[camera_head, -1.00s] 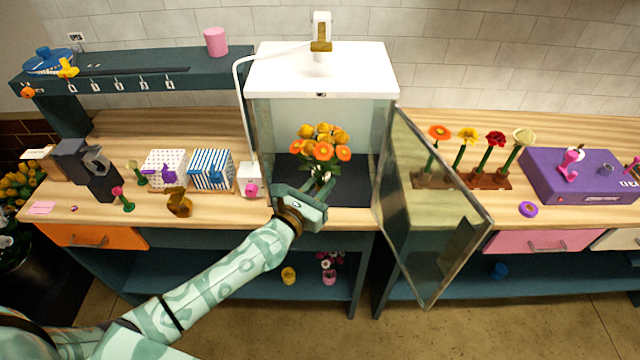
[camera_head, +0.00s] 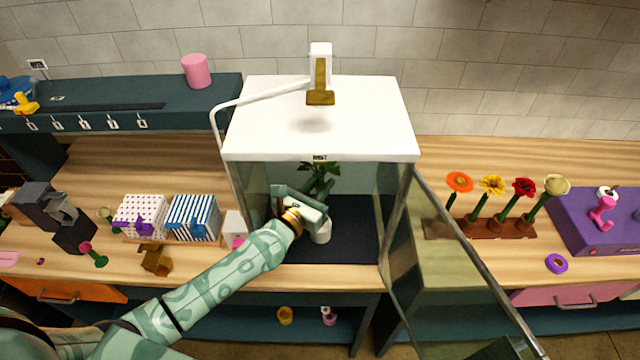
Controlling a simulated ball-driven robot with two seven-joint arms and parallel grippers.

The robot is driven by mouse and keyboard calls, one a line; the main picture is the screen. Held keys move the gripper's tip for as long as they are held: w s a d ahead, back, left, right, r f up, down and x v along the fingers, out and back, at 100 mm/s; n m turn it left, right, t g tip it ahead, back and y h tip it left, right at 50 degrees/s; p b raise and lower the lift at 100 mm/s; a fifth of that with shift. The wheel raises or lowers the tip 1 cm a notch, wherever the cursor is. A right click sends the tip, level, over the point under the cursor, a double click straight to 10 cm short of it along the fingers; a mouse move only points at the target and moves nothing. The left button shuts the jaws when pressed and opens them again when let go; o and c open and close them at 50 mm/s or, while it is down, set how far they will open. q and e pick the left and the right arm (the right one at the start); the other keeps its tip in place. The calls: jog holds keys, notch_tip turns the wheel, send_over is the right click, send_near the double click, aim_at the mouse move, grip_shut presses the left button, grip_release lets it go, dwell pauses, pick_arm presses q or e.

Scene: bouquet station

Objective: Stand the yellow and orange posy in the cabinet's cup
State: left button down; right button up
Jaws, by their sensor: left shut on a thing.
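The posy (camera_head: 321,171) is inside the white-topped cabinet (camera_head: 270,135); only its green leaves and part of its stem show, and the blooms are hidden behind the cabinet's top. My left gripper (camera_head: 318,207) is inside the open front, shut on the posy, which looks about upright. A white cup (camera_head: 321,234) stands on the dark cabinet floor just below the gripper, partly covered by it. Whether the stem end is in the cup or above it I cannot tell. My right gripper is not in view.
The cabinet's glass door (camera_head: 440,265) stands open to the right. A flower rack (camera_head: 480,228) and a purple box (camera_head: 590,225) are farther right. A striped box (camera_head: 193,218) and a dotted box (camera_head: 141,216) stand left. The dark floor right of the cup is clear.

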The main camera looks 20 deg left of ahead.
pick_arm(q)
jog(key=shift+w+f, duration=0.1)
jog(key=shift+f, duration=0.05)
jog(key=shift+f+b, duration=1.7)
jog(key=shift+b, duration=0.1)
jog(key=shift+f+b, duration=0.5)
jog(key=shift+b, duration=0.1)
jog(key=shift+f+b, duration=0.65)
jog(key=shift+f+b, duration=0.35)
jog(key=shift+f+b, duration=0.3)
jog(key=shift+f, duration=0.05)
jog(key=shift+f, duration=0.1)
dwell(0.6)
jog(key=shift+f+b, duration=0.5)
jog(key=shift+b, duration=0.15)
jog(key=shift+f, duration=0.15)
